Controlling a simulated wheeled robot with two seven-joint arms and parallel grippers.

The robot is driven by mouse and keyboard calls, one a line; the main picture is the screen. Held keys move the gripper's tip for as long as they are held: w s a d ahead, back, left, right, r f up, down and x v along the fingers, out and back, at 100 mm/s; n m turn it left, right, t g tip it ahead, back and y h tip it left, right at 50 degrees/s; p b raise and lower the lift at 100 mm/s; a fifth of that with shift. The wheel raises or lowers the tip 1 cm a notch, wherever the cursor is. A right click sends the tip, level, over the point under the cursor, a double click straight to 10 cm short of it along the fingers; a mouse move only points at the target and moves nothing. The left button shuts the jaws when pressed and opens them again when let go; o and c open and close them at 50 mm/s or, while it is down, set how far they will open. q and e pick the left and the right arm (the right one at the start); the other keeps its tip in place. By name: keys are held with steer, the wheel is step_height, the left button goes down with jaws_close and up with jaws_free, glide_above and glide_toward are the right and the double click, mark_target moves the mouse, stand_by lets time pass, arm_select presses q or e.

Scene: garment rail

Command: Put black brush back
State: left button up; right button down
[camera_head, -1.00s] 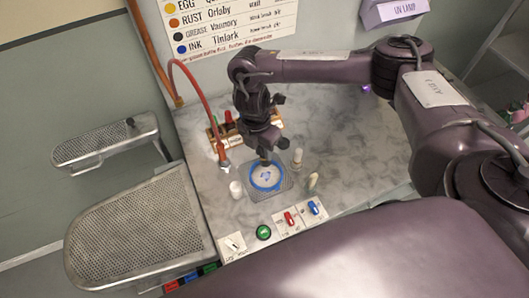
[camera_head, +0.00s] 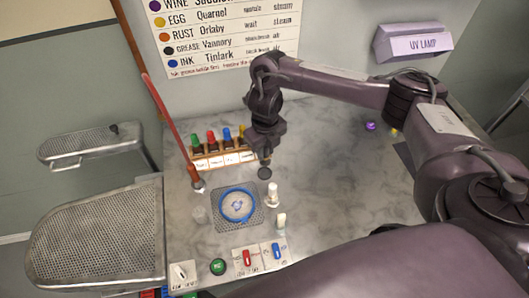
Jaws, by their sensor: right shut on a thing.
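My right gripper (camera_head: 265,156) is shut on a small dark thing, apparently the black brush (camera_head: 264,172), with its round dark end hanging below the fingers. It is above the counter, just right of the brush rack (camera_head: 213,163). The rack is a wooden holder with white labels, and green, red, blue and yellow tops (camera_head: 212,137) stand in it. My gripper hides the rack's right end in part. The blue ring (camera_head: 237,205) with a pale patch inside lies on a grated plate below and left of the gripper. My left gripper is not in view.
A red tube (camera_head: 168,115) rises left of the rack. Switches (camera_head: 246,258) line the front edge.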

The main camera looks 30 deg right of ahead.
mark_target(265, 162)
steer(key=shift+d, duration=0.1)
steer(key=shift+f+n, duration=0.15)
steer(key=shift+n, duration=0.15)
steer(key=shift+w+a+f+b, duration=0.1)
steer(key=shift+a+f+b, duration=0.15)
steer(key=shift+f+b, duration=0.65)
step_height(265, 162, down, 2)
steer(key=b, duration=0.2)
steer(key=shift+d+f+b, duration=0.1)
steer(key=shift+f+b, duration=0.15)
steer(key=shift+b, duration=0.1)
steer(key=shift+f+b, duration=0.3)
steer(key=shift+f, duration=0.05)
stand_by(0.6)
steer(key=shift+f+b, duration=0.4)
steer(key=shift+f, duration=0.05)
steer(key=shift+f, duration=0.15)
stand_by(0.4)
